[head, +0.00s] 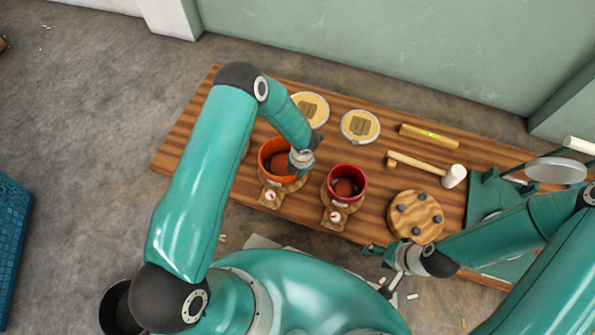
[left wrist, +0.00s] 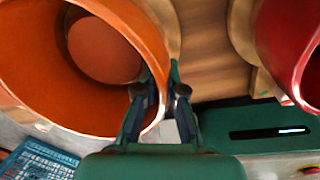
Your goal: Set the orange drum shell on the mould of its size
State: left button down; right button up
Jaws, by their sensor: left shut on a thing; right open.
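The orange drum shell (head: 268,149) is an open ring at the left part of the bench, above or on a wooden base with a dial (head: 271,195). My left gripper (head: 301,166) is shut on its rim at the right side. In the left wrist view the fingers (left wrist: 161,92) pinch the wall of the orange shell (left wrist: 152,42). A round reddish-brown form (left wrist: 103,50) shows inside the shell. I cannot tell whether the shell rests fully on the base. My right gripper (head: 377,262) is open and empty in front of the bench.
A red shell (head: 331,178) stands to the right on a similar base (head: 335,217). Two pale discs (head: 360,126), a level (head: 429,136), a mallet (head: 453,176) and a round wooden board (head: 415,217) lie on the bench (head: 187,140).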

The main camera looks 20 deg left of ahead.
pick_arm(q)
jog(key=c, duration=1.2)
grip_release()
notch_tip(320, 180, up, 12)
jog(key=d, duration=0.1)
jog(key=shift+s, duration=0.15)
jog(key=shift+f, duration=0.1)
